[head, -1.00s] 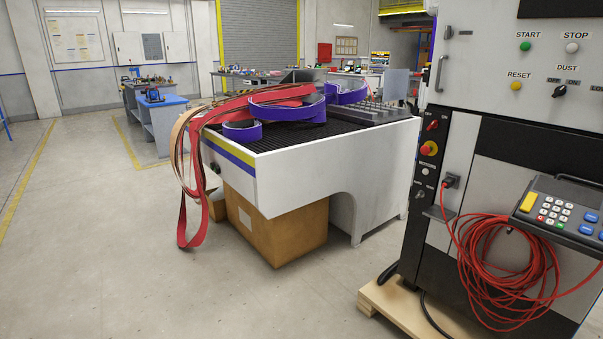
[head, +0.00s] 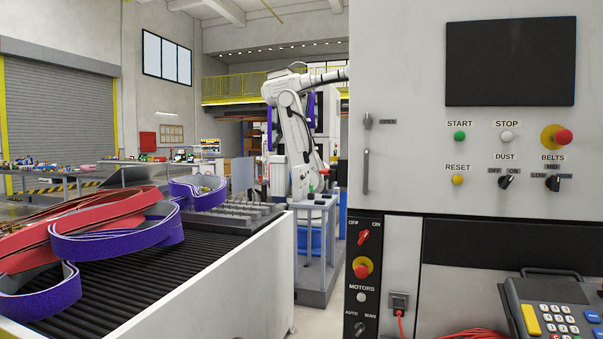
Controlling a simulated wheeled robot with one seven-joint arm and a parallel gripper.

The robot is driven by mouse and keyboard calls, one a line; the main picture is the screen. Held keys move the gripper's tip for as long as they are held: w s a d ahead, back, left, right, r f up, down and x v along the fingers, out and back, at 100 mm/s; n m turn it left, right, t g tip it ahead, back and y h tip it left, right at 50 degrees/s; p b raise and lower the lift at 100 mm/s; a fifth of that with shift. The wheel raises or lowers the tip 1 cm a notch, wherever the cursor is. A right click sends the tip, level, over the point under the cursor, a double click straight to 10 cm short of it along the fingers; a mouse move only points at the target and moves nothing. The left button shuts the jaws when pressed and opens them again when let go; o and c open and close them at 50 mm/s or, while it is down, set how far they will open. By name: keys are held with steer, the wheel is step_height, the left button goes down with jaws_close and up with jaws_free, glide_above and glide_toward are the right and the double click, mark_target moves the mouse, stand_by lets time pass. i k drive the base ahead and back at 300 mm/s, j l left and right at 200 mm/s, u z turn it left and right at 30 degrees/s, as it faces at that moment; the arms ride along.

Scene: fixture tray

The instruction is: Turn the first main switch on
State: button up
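A red rotary switch (head: 363,237) marked OFF on its left and ON on its right sits at the top of a narrow black panel (head: 377,273) on the front of a grey-white machine cabinet. Its handle looks tilted, but it is too small to tell for certain which mark it points at. Below it are a red mushroom button (head: 362,267) on a yellow base, a pale MOTORS button (head: 361,297) and an AUTO/MAN knob (head: 359,329). My gripper is not in view.
The cabinet (head: 400,120) also carries START, STOP and RESET buttons, DUST and BELTS knobs and a dark screen (head: 510,63). A keypad pendant (head: 555,312) sits at lower right. A table with red and purple belts (head: 110,240) stands left; a white robot arm (head: 292,135) stands behind.

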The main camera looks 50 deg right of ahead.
mark_target(333, 170)
steer(key=i+j+z, duration=0.1)
steer(key=i+z, duration=0.3)
steer(key=i+j+z, duration=0.2)
steer(key=i+z, duration=0.25)
steer(key=i+j+z, duration=0.8)
steer(key=j, duration=0.05)
